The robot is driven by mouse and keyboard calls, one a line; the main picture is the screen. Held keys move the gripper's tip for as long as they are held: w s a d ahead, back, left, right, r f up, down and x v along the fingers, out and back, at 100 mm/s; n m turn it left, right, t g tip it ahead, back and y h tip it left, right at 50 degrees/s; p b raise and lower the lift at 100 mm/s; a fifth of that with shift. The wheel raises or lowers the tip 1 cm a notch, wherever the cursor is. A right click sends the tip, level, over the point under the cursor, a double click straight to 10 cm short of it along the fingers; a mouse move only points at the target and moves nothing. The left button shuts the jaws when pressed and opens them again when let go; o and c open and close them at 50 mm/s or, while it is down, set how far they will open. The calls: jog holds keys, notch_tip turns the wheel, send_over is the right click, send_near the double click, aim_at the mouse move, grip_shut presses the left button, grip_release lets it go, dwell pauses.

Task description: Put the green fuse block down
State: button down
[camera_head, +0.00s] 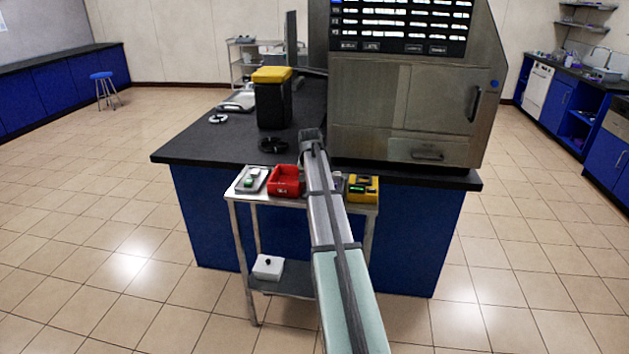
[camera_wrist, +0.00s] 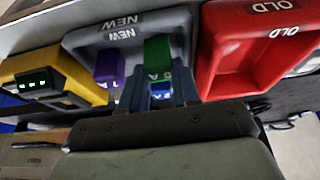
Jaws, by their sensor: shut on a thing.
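The green fuse block (camera_wrist: 157,50) is between the fingertips of my gripper (camera_wrist: 158,82) in the wrist view. My gripper is shut on it. The block is over or inside the grey tray marked NEW (camera_wrist: 82,46); I cannot tell whether it touches the tray floor. A purple block (camera_wrist: 110,67) sits in that tray, left of the green one. A small blue piece with white marking (camera_wrist: 162,91) shows between the fingers, below the green block. In the head view, my arm hides the gripper, the green block and most of the grey tray.
The red tray marked OLD (camera_wrist: 250,82) stands close on the right in the wrist view. A yellow device with green digits (camera_wrist: 62,80) stands on the left. They share a small cart (camera_head: 300,203) in front of the dark bench (camera_head: 190,150). A large metal machine (camera_head: 400,110) stands behind.

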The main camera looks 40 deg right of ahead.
jog(key=shift+f, duration=0.3)
jog(key=c, duration=0.8)
grip_release()
jog(key=shift+r, duration=0.1)
jog(key=v, duration=1.2)
jog(key=shift+r, duration=0.1)
